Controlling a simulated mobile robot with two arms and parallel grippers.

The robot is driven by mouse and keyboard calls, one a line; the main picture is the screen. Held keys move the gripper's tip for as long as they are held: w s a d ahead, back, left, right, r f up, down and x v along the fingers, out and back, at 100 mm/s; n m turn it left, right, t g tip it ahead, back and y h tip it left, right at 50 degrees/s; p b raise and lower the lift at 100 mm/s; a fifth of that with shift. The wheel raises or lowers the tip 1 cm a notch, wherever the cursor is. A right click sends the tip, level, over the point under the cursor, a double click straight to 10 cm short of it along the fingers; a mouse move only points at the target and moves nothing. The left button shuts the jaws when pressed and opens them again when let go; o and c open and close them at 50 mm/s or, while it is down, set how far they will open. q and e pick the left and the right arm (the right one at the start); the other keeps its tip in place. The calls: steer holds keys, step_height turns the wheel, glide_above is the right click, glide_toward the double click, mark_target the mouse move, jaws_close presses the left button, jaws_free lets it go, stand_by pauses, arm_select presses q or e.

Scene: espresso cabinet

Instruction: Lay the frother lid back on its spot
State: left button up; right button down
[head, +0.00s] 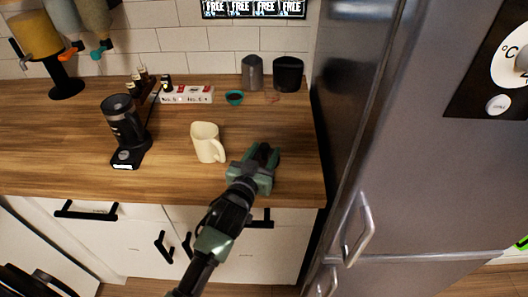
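My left gripper (262,153) is over the front right of the wooden counter (60,130), just right of a cream mug-like jug (206,142) with its handle toward the gripper. Its dark fingertips point toward the back of the counter. I cannot tell how far apart they are or whether something small is between them. A black appliance with a cylindrical body (124,119) on a flat base stands left of the jug; it may be the frother. I cannot make out a separate frother lid. My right gripper is not in view.
At the back stand a grey container (252,73), a black container (288,74), a small teal bowl (234,97) and a labelled rack (187,95). Dispensers (38,36) are at the back left. A tall fridge (420,120) bounds the right. The counter between appliance and jug is clear.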

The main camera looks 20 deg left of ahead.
arm_select(q)
steer(key=shift+r, duration=0.3)
steer(key=s, duration=0.3)
steer(key=s+b, duration=0.1)
steer(key=s, duration=0.6)
steer(key=shift+s+a+r, duration=0.2)
steer(key=shift+s+r, duration=0.05)
steer(key=shift+s, duration=0.05)
steer(key=shift+s+r, duration=0.2)
steer(key=shift+s, duration=0.45)
steer(key=shift+s+f, duration=0.1)
